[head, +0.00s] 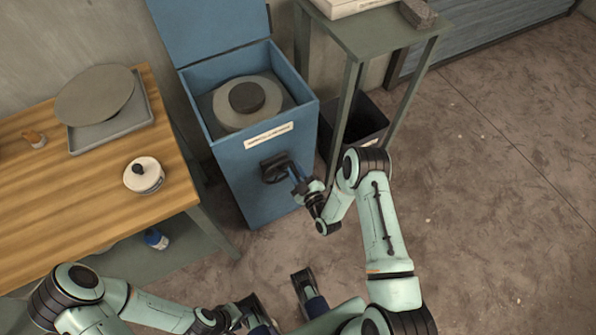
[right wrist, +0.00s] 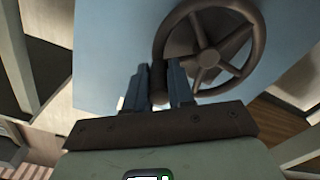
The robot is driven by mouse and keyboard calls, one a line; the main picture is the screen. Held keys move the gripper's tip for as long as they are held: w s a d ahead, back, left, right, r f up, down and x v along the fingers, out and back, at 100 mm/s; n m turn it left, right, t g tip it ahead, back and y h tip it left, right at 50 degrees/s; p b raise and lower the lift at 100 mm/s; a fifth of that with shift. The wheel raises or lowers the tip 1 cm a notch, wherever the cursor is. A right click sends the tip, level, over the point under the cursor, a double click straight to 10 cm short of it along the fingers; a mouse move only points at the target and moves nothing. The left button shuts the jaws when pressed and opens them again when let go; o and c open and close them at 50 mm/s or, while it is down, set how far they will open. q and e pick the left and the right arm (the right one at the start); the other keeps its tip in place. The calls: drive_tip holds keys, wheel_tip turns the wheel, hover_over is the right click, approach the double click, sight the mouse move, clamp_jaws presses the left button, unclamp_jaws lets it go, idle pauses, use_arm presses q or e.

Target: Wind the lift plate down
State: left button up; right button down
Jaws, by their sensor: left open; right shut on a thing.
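The blue cabinet (head: 240,165) stands with its lid open. Inside its top lies a round grey plate (head: 228,118), likely the lift plate, with a smaller dark disc (head: 246,97) on it. A dark handwheel (head: 272,170) is on the cabinet's front and shows as a spoked brown wheel in the right wrist view (right wrist: 208,58). My right gripper (head: 296,182) is at the wheel. In the right wrist view its fingers (right wrist: 160,88) are shut on the wheel's handle (right wrist: 158,72) at the left of the rim. My left gripper (head: 280,298) is open and empty, low in front of the cabinet.
A wooden table (head: 90,215) at the left bears a grey tray (head: 112,132) with a round disc (head: 95,94) and a white lidded jar (head: 144,175). A green stand (head: 375,38) and a dark bin (head: 362,118) are close right of the cabinet. The floor (head: 490,200) at right is clear.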

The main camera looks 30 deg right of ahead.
sight(282, 165)
drive_tip(key=n, duration=0.1)
drive_tip(key=a+r+n, duration=0.1)
drive_tip(key=n, duration=0.2)
drive_tip(key=shift+a+r+n, duration=0.3)
drive_tip(key=shift+a, duration=0.05)
use_arm(q)
drive_tip(key=shift+w+f+b, duration=0.2)
drive_tip(key=shift+f+b, duration=0.3)
drive_tip(key=shift+b, duration=0.05)
use_arm(e)
drive_tip(key=shift+s+a+r+n, duration=0.15)
drive_tip(key=shift+a+n, duration=0.15)
drive_tip(key=shift+n, duration=0.45)
drive_tip(key=shift+w+a+r+n, duration=0.1)
drive_tip(key=shift+a+n, duration=0.25)
drive_tip(key=shift+n, duration=0.35)
drive_tip(key=shift+s+a+r+n, duration=0.15)
drive_tip(key=shift+a+n, duration=0.15)
drive_tip(key=shift+n, duration=0.45)
drive_tip(key=shift+w, duration=0.1)
drive_tip(key=c, duration=1)
unclamp_jaws()
